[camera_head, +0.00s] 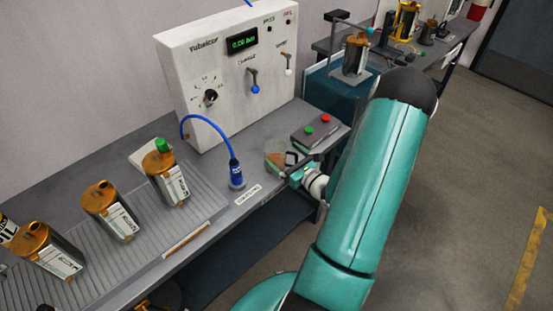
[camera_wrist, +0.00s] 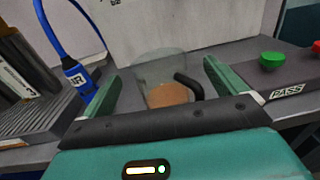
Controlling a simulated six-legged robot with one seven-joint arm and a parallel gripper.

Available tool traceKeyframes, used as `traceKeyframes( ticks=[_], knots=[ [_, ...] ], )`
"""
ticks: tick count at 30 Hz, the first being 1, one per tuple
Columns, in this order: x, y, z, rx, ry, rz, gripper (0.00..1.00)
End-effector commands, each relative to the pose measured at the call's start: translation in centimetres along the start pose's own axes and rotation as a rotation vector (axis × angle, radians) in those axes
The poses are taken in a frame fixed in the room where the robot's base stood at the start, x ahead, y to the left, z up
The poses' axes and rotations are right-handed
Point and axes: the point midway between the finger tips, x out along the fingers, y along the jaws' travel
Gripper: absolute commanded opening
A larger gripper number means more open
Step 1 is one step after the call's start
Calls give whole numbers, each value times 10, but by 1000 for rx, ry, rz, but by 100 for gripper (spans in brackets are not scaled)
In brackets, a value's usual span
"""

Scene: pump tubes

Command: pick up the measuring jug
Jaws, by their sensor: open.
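The measuring jug (camera_wrist: 165,75) is a clear, see-through vessel with a black handle and a brownish-orange patch showing low in it. In the wrist view it stands upright on the bench, ahead of my gripper (camera_wrist: 160,85) and between the lines of its two green fingers. The fingers are open and apart, with nothing clamped between them. In the head view the jug (camera_head: 279,156) is faint at the bench front, and my gripper (camera_head: 284,168) is at it, partly overlapping it. I cannot tell whether a finger touches it.
A blue hose with a blue connector (camera_head: 236,173) stands left of the jug. A box with green and red buttons (camera_head: 320,131) is close on the right. The white test panel (camera_head: 225,75) rises behind. Metal canisters (camera_head: 110,212) stand on a ribbed tray at the left.

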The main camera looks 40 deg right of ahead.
Motion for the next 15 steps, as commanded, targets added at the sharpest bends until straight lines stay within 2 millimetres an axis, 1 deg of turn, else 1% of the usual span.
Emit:
traceKeyframes(
  ticks=[1, 3, 6, 13, 14, 15],
  knots=[
    [9, 2, 0, 0, 0, 3, 97],
    [21, 3, 0, 0, -2, 2, 97],
    [33, 3, 0, 0, 0, 2, 97],
    [36, 2, 0, 0, 0, 0, 97],
    [35, 2, 0, 0, 0, 0, 93],
    [35, 2, 0, 0, 0, 0, 85]
  ],
)
